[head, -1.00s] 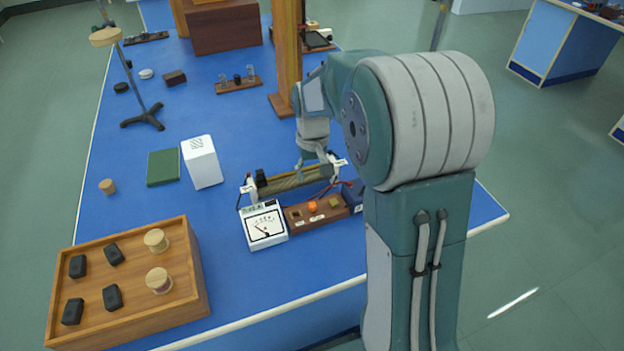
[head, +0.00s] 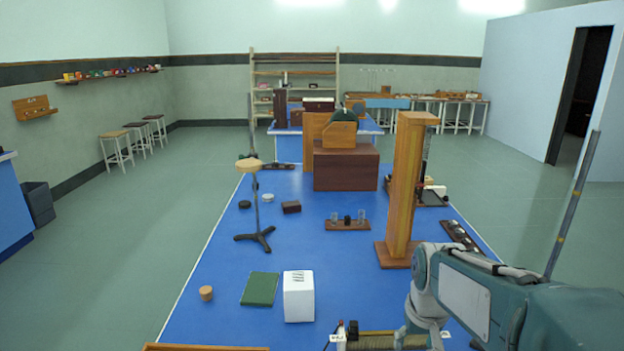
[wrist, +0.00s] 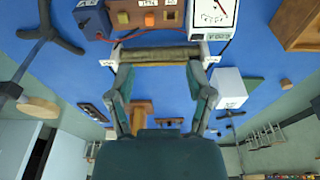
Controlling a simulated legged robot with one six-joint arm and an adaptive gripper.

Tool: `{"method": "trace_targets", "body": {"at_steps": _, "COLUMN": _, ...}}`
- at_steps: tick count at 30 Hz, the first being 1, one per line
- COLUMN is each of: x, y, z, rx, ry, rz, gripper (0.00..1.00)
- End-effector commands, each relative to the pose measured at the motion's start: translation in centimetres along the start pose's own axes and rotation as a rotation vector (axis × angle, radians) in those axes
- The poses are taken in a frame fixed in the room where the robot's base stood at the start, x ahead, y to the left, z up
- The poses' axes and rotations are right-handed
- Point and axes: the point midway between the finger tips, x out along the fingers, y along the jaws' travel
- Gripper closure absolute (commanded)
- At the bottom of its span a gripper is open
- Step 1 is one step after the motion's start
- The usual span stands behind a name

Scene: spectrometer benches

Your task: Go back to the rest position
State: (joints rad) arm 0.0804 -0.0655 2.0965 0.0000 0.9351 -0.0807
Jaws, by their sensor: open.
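My gripper (wrist: 159,72) is open in the wrist view, its two fingers spread with nothing held between them. A wound-wire slide resistor (wrist: 160,54) lies just past the fingertips, between the ends of the fingers in the picture; I cannot tell whether they touch it. In the head view the resistor (head: 372,342) is cut off by the bottom edge, and my arm bends down over its right end. The gripper's tips are not clear there.
The blue bench (head: 230,270) holds a white box (head: 298,297), a green book (head: 260,289), a tripod stand (head: 256,238) and a tall wooden post (head: 406,190) near my arm. A meter (wrist: 212,10) and a wooden tray (wrist: 298,22) also lie close to the resistor.

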Motion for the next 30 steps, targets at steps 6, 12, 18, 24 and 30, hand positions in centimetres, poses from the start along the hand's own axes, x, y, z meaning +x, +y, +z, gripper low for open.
{"method": "trace_targets", "body": {"at_steps": 6, "x": -3.4, "y": -1.1, "z": 3.8, "rx": 0.000, "ry": 0.089, "rz": 0.001, "gripper": 0.33}}
{"method": "trace_targets", "body": {"at_steps": 12, "x": -5.5, "y": -1.9, "z": 7.3, "rx": 0.000, "ry": 0.166, "rz": -0.001, "gripper": 0.33}}
{"method": "trace_targets", "body": {"at_steps": 18, "x": -6.8, "y": -2.5, "z": 10.9, "rx": 0.001, "ry": 0.243, "rz": -0.006, "gripper": 0.33}}
{"method": "trace_targets", "body": {"at_steps": 24, "x": -7.2, "y": -2.9, "z": 13.6, "rx": 0.003, "ry": 0.302, "rz": -0.012, "gripper": 0.33}}
{"method": "trace_targets", "body": {"at_steps": 30, "x": -7.2, "y": -3.0, "z": 14.4, "rx": 0.004, "ry": 0.317, "rz": -0.014, "gripper": 0.33}}
